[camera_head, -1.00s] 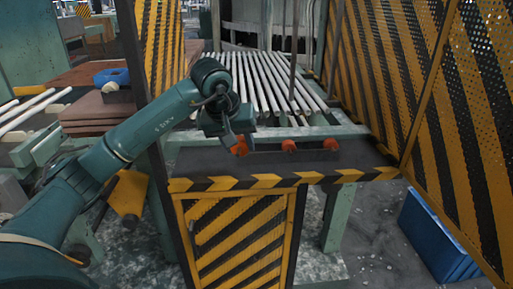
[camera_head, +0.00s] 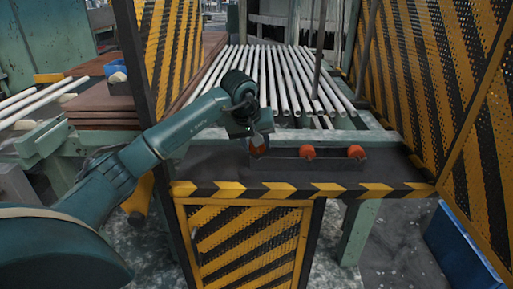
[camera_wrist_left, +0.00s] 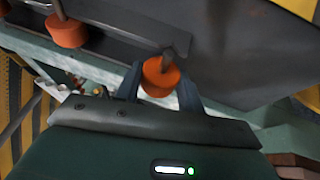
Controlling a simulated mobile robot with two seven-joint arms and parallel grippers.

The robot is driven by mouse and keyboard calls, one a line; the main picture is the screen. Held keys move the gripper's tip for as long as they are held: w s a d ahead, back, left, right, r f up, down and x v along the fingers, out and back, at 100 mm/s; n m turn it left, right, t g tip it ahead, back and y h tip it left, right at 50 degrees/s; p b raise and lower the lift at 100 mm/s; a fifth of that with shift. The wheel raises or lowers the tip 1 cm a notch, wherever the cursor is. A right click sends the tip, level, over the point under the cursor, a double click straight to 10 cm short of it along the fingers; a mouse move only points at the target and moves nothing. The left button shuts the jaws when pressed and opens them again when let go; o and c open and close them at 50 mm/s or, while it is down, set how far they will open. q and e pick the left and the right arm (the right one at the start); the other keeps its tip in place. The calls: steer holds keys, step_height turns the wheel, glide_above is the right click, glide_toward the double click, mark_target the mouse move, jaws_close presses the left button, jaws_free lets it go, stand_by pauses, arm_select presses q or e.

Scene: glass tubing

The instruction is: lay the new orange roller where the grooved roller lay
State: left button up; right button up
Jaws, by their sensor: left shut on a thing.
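My left gripper (camera_head: 258,143) is at the left end of a row of orange rollers on the dark ledge behind the striped edge. It is shut on an orange roller (camera_wrist_left: 160,77), which sits between its two fingers in the left wrist view, with a grey pin behind it. I cannot tell whether this roller is clear of its holder. Two more orange rollers, a middle one (camera_head: 307,151) and a right one (camera_head: 355,152), sit along a dark rail (camera_head: 330,164). No groove can be made out on any roller. My right gripper is not in view.
Glass tubes (camera_head: 275,80) lie side by side behind the ledge. Striped mesh guards stand at left (camera_head: 178,55) and right (camera_head: 425,90), close around the workspace. A blue crate (camera_head: 462,245) is on the floor at right. A blue container (camera_head: 117,72) sits at left.

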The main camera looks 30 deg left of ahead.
arm_select(q)
steer(key=shift+f, duration=0.75)
